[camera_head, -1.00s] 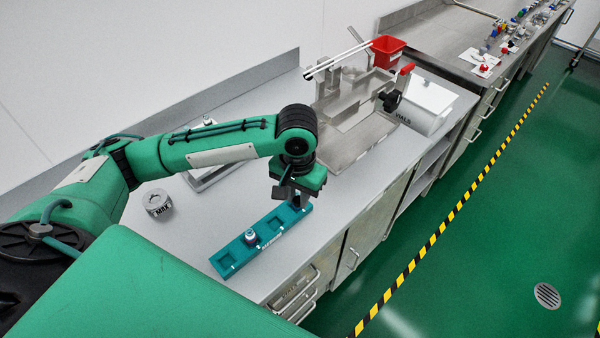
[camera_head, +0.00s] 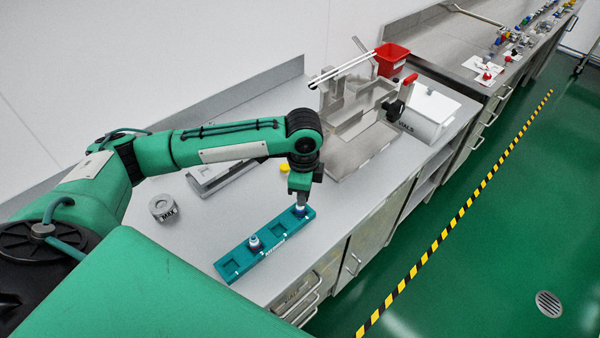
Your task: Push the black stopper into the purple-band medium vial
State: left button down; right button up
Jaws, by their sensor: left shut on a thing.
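A teal rack (camera_head: 236,266) lies on the grey counter in front of my arm. A small vial with a bluish-purple band (camera_head: 301,211) stands in its right end, directly below my left gripper (camera_head: 301,203). The gripper points down and is shut on a small dark thing at the vial's mouth, which looks like the black stopper. The fingers hide most of it, so I cannot tell how deep it sits. A second small vial (camera_head: 254,243) with a pale top stands near the rack's middle. My right gripper is out of view.
A grey round MAX-marked weight (camera_head: 163,207) stands left of the rack. A metal fixture (camera_head: 350,135), white box (camera_head: 428,112) and red bin (camera_head: 391,58) stand further back.

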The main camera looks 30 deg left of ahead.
pick_arm(q)
jog(key=w+m+p, duration=0.1)
jog(key=m, duration=0.2)
jog(key=w+a+m+p, duration=0.1)
jog(key=m, duration=0.2)
jog(key=w+a+m+p, duration=0.1)
jog(key=m, duration=0.3)
jog(key=shift+a+r, duration=0.25)
jog(key=shift+r, duration=0.05)
jog(key=shift+f, duration=0.1)
notch_tip(320, 180, down, 4)
jog(key=b, duration=0.5)
jog(key=shift+f, duration=1.05)
jog(key=shift+r, duration=0.1)
